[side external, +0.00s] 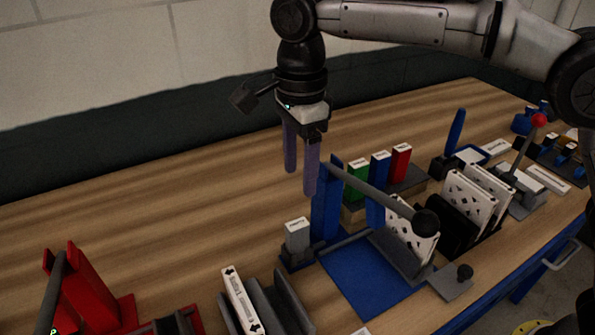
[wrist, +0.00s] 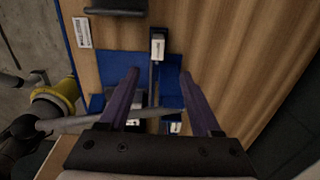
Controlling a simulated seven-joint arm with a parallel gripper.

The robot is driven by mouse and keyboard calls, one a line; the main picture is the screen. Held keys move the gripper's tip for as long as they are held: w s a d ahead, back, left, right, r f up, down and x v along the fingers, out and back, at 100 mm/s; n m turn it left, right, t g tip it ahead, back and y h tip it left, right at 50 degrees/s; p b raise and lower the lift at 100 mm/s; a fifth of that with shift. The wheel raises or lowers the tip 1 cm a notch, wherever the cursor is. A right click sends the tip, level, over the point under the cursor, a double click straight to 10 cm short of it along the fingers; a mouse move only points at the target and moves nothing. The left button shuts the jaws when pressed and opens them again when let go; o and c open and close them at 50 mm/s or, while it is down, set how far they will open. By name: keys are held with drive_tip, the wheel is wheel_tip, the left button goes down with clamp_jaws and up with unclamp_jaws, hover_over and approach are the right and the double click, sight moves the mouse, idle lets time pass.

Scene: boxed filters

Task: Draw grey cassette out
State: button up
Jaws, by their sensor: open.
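The grey cassette (side external: 297,235) is a small light-grey block with a white label on top. It stands upright in a dark blue holder (side external: 298,258) at the left of the blue fixture (side external: 365,280); its lower part is hidden in the holder. In the wrist view the cassette (wrist: 157,46) lies beyond the fingertips, roughly in line with the gap between them. My gripper (side external: 300,180) is open and empty, pointing down above and behind the cassette, apart from it. Its two purple fingers also show in the wrist view (wrist: 161,72).
A grey lever (side external: 375,190) with a black knob slants across the blue fixture, close to my fingers. Green (side external: 358,180), blue (side external: 380,168) and red (side external: 401,163) cassettes stand behind. A red fixture (side external: 92,290) is front left. The wood bench is clear at back left.

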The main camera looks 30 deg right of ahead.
sight(297, 223)
drive_tip(key=f, duration=1.4)
drive_tip(key=shift+s+a+f, duration=0.1)
drive_tip(key=shift+s+a, duration=0.1)
drive_tip(key=shift+a, duration=0.1)
clamp_jaws()
drive_tip(key=shift+r, duration=0.25)
drive_tip(key=shift+r, duration=0.35)
drive_tip(key=shift+r, duration=1)
drive_tip(key=shift+r, duration=0.35)
